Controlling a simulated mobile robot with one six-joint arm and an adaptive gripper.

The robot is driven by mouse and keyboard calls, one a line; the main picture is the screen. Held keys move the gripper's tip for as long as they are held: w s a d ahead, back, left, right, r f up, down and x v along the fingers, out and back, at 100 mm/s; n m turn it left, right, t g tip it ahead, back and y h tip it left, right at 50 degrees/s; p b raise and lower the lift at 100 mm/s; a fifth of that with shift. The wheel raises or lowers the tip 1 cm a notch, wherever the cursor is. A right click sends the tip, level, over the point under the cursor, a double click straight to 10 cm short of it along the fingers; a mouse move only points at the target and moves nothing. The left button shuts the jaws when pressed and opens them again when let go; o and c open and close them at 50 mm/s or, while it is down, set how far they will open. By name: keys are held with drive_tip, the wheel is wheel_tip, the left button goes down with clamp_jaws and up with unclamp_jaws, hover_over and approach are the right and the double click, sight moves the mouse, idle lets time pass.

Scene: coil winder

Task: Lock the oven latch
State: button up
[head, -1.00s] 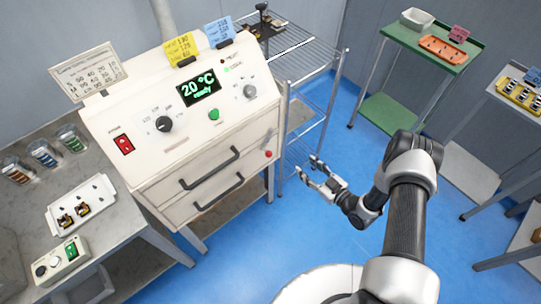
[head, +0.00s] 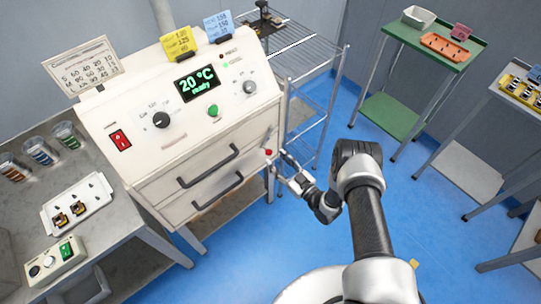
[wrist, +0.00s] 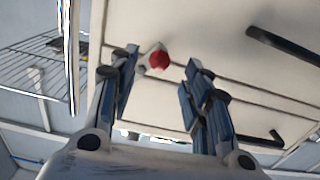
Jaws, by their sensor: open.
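The oven (head: 200,120) is a cream cabinet with a sloped control panel and two dark drawer-style handles on its front. The latch (head: 268,153) shows as a small red knob at the right edge of the oven front. In the wrist view the red knob (wrist: 158,60) sits on a pale lever or plate, between my fingers in the picture. My gripper (head: 281,164) is open and empty, just right of and slightly below the latch. In the wrist view my gripper's fingertips (wrist: 160,70) stand apart on both sides of the knob. Whether they touch it, I cannot tell.
A wire rack (head: 305,90) stands close right of the oven. A grey bench (head: 110,235) with a white tray (head: 77,204) is at left. A green table (head: 400,110) is at the back right. Blue floor is free around my arm.

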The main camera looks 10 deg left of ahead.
sight(271, 154)
drive_tip(key=x, duration=0.5)
drive_tip(key=shift+b, duration=0.4)
drive_tip(key=shift+d, duration=0.1)
clamp_jaws()
